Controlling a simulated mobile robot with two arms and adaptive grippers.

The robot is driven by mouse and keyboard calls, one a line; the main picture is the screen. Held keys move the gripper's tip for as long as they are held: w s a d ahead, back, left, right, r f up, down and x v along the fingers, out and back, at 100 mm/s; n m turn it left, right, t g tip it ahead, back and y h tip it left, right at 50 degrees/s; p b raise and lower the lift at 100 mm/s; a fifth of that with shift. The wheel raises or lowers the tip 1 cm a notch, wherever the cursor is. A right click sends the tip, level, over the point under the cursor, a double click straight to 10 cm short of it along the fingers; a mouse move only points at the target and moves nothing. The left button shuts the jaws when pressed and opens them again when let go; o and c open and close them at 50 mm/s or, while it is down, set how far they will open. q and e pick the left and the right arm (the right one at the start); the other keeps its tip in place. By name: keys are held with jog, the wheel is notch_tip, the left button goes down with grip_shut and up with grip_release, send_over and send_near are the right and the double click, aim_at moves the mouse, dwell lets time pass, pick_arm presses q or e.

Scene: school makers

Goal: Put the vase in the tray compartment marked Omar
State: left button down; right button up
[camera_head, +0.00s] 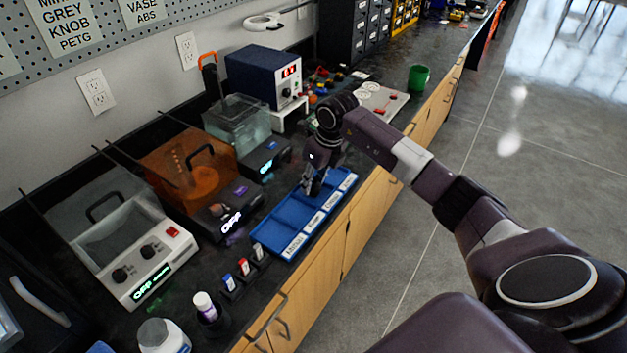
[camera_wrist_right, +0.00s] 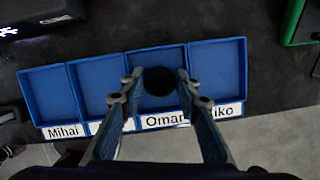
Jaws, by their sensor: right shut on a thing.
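The blue tray (camera_head: 274,233) lies on the dark counter with its row of labelled compartments along the front edge. In the right wrist view the tray (camera_wrist_right: 50,92) shows the labels Mihai, one covered by a finger, Omar, and one partly covered ending in "iko". My right gripper (camera_head: 316,185) is over the tray, pointing down. In its wrist view the gripper (camera_wrist_right: 157,85) is shut on a dark round thing, the vase (camera_wrist_right: 158,79), which shows over the Omar compartment (camera_wrist_right: 150,57). Its height above the tray floor is unclear. My left gripper is out of view.
Behind the tray stand an orange-hooded machine (camera_head: 188,172), a clear-hooded machine (camera_head: 238,122) and a blue power box (camera_head: 264,77). Small bottles (camera_head: 243,266) stand left of the tray. A green cup (camera_head: 418,77) stands farther right along the counter.

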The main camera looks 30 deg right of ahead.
jog(key=shift+f, duration=0.1)
jog(key=o, duration=0.8)
jog(key=shift+c, duration=0.2)
jog(key=b+v, duration=0.1)
jog(key=v, duration=1.1)
